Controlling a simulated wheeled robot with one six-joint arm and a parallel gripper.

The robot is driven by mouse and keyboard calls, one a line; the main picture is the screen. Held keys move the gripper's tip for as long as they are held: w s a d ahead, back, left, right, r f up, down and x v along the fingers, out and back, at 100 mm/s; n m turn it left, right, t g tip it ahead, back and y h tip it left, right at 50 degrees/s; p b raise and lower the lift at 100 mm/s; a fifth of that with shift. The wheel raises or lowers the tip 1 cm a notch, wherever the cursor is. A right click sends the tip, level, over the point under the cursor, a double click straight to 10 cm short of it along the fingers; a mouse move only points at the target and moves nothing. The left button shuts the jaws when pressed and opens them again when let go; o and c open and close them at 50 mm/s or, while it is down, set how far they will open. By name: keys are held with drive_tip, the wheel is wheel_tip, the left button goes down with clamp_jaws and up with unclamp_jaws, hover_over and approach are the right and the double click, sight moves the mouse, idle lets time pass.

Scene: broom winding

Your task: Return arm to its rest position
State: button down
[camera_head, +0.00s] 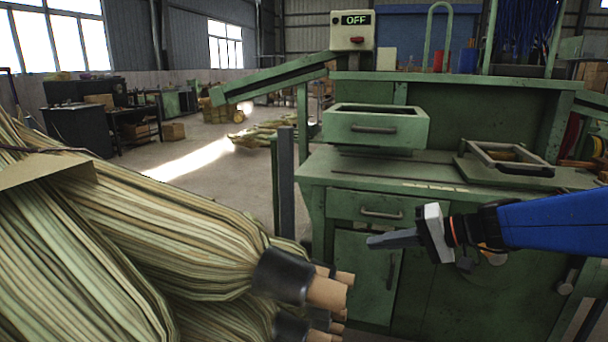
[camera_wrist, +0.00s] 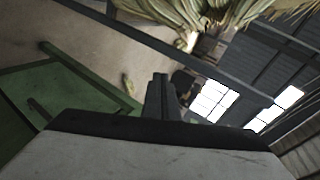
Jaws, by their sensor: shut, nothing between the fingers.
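My gripper (camera_head: 392,240) reaches in from the right on my blue arm in the head view. It points left, in front of the green workbench's cabinet doors. Its fingers are shut with nothing between them. In the wrist view the shut fingers (camera_wrist: 160,98) show at the middle, above the pale gripper body. The gripper is apart from the bundles of broom straw (camera_head: 190,240) at the left, with a gap between fingertips and the bundle ends.
The green workbench (camera_head: 330,170) fills the right, with an open drawer box (camera_head: 375,128) and a frame-like tray (camera_head: 505,160) on it. A control box (camera_head: 352,30) above reads OFF. A grey post (camera_head: 286,180) stands left of the bench. Open floor (camera_head: 200,165) lies behind the bundles.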

drive_tip(key=s+d+f+n+g+h, duration=0.1)
drive_tip(key=s+f+h, duration=0.2)
drive_tip(key=s, duration=0.4)
drive_tip(key=s+f+n+g+h, duration=0.15)
drive_tip(key=s+f, duration=0.25)
drive_tip(key=s, duration=0.4)
drive_tip(key=s+d+f+t+h, duration=0.1)
drive_tip(key=s+d+f+h, duration=0.1)
drive_tip(key=s+d+h, duration=0.5)
drive_tip(key=d, duration=0.3)
drive_tip(key=shift+t, duration=0.35)
